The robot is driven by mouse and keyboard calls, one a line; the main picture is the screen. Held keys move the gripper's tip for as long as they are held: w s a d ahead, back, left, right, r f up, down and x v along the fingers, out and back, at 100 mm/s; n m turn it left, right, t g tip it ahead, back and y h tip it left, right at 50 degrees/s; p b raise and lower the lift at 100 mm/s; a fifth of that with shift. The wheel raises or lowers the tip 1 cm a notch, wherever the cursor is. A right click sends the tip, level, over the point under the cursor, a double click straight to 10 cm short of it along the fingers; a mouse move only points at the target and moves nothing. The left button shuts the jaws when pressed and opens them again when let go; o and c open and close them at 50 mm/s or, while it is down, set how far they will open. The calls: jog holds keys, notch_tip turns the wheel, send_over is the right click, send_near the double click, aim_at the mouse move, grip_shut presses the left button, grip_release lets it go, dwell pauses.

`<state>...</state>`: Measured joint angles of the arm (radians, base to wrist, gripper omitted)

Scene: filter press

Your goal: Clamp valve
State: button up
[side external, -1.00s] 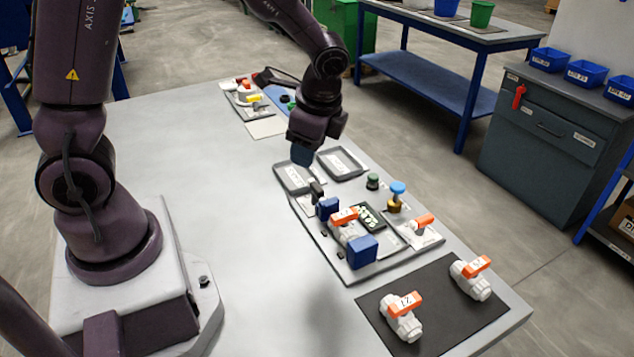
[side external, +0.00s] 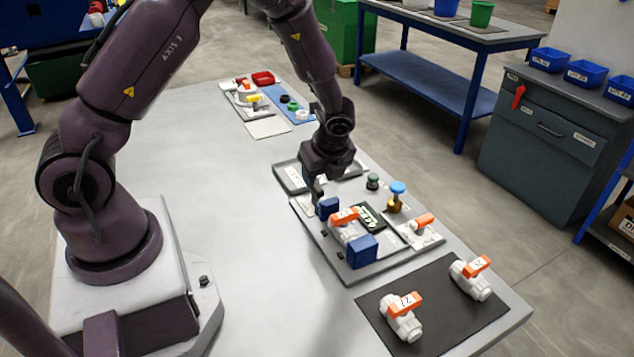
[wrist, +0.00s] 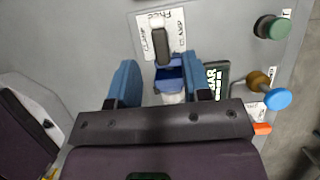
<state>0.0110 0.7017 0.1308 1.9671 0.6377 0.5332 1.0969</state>
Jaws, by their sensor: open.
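A white valve with an orange handle (side external: 345,217) sits between two blue clamp jaws, a small one (side external: 328,207) and a larger one (side external: 362,251), on the grey fixture plate (side external: 338,268). In the wrist view a dark upright lever (wrist: 162,46) stands on a white label reading FREE and CLAMP. The small blue jaw (wrist: 169,78) and a bit of white valve (wrist: 174,98) show just below it. My gripper (wrist: 164,70) is open, its blue fingers on either side of the lever's line and apart from it. In the side view my gripper (side external: 317,182) hides most of the lever.
Two loose valves (side external: 402,318) (side external: 470,279) lie on a black mat (side external: 440,324) in front. The table left of the fixture is clear.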

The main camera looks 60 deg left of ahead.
aim_at(316, 185)
jog(key=shift+x, duration=2.15)
jog(key=shift+r, duration=0.1)
grip_shut()
